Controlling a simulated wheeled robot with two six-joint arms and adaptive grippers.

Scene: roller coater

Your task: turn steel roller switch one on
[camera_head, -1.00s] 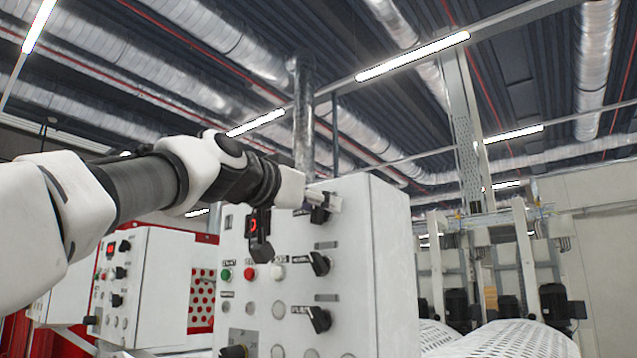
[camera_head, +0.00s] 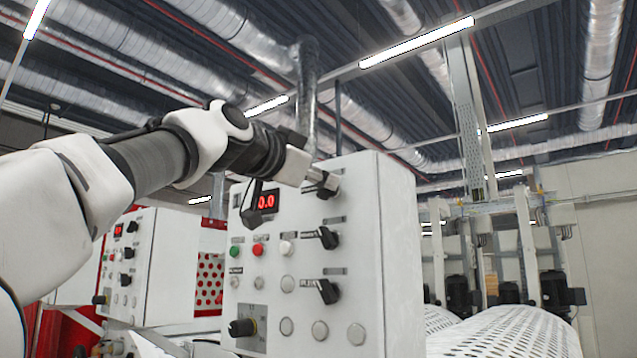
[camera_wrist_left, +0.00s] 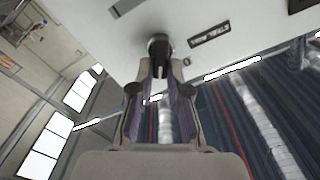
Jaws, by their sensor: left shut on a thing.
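The white control cabinet (camera_head: 352,210) stands in the middle of the head view. Its front has three black rotary switches in a column at the right. My left gripper (camera_head: 322,182) is at the top switch (camera_head: 330,187), shut on its black knob. In the left wrist view the gripper's two fingers (camera_wrist_left: 160,85) close on the black knob (camera_wrist_left: 159,47), which projects from the white panel. The middle switch (camera_head: 327,238) and the lower switch (camera_head: 327,291) are free. The switch labels are too small to read surely. My right gripper is not in view.
A red display (camera_head: 266,201) reads 0.0, above green, red and white buttons (camera_head: 258,250). A black knob (camera_head: 241,328) sits low on the panel. A second white cabinet (camera_head: 165,262) stands at left. Perforated rollers (camera_head: 510,335) lie at right.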

